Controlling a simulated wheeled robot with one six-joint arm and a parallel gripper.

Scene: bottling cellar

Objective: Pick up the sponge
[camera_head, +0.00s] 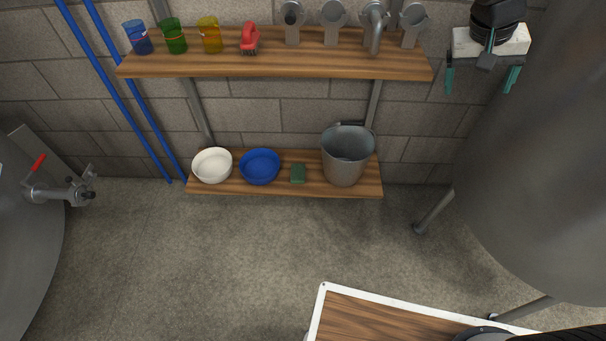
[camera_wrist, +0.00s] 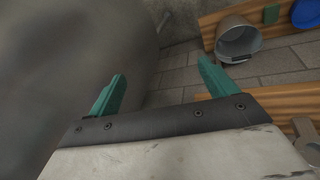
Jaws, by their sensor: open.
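The sponge (camera_head: 298,173) is a small dark green block on the lower wooden shelf (camera_head: 230,187), between a blue bowl and a grey bucket. It also shows in the wrist view (camera_wrist: 271,14) near the top right. My gripper (camera_head: 484,78) is at the upper right of the head view, beside the right end of the upper shelf and well away from the sponge. Its two teal fingers are spread apart with nothing between them; they also show in the wrist view (camera_wrist: 160,88).
The blue bowl (camera_head: 260,167), white bowl (camera_head: 212,165) and bucket (camera_head: 343,155) share the lower shelf. The upper shelf (camera_head: 270,65) holds coloured cups, a red brush (camera_head: 249,38) and several metal fittings. A large grey tank (camera_head: 545,150) stands close to my gripper. The floor before the shelves is clear.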

